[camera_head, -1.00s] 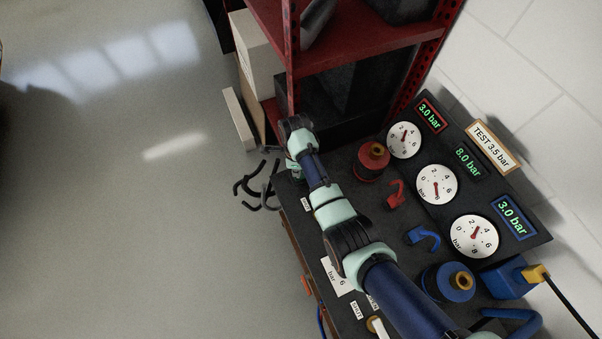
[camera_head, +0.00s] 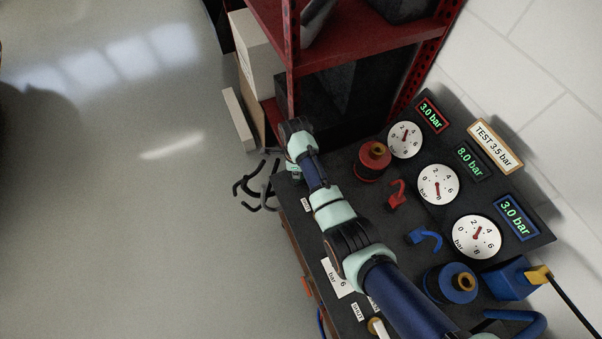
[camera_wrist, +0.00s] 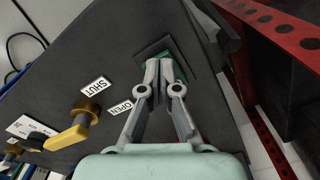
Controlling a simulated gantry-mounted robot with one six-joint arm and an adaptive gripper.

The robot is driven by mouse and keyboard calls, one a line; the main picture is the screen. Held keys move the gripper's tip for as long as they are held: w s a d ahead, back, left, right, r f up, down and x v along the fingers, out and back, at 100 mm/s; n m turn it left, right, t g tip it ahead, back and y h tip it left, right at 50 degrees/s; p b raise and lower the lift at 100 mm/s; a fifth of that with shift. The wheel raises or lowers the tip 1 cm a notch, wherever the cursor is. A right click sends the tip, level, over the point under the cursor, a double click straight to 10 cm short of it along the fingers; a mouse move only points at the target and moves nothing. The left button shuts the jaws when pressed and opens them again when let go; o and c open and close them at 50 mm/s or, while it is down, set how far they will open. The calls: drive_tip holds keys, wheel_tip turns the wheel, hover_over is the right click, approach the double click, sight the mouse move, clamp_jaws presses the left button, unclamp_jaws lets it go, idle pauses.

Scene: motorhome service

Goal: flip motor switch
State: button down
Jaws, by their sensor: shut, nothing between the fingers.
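In the wrist view, my gripper (camera_wrist: 160,68) is shut and empty. Its fingertips are over a small green part on a dark square plate (camera_wrist: 172,50), which looks like the motor switch. The fingers cover most of that part, so I cannot tell its position or whether they touch it. In the head view, my arm reaches along the bench to its far left corner. The fingertips and switch cannot be made out there.
A yellow-handled valve (camera_wrist: 75,130) stands beside SHUT and OPEN labels. The bench bears a red fitting (camera_head: 373,160), a blue fitting (camera_head: 450,283), red and blue hooked parts, and a gauge panel (camera_head: 460,205). A red shelf (camera_head: 350,45) stands close by. Dark curved prongs (camera_head: 255,190) jut past the bench edge.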

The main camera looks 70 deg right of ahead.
drive_tip(key=shift+f, duration=0.15)
wheel_tip(320, 180, up, 7)
drive_tip(key=p, duration=0.7)
drive_tip(key=shift+p, duration=0.35)
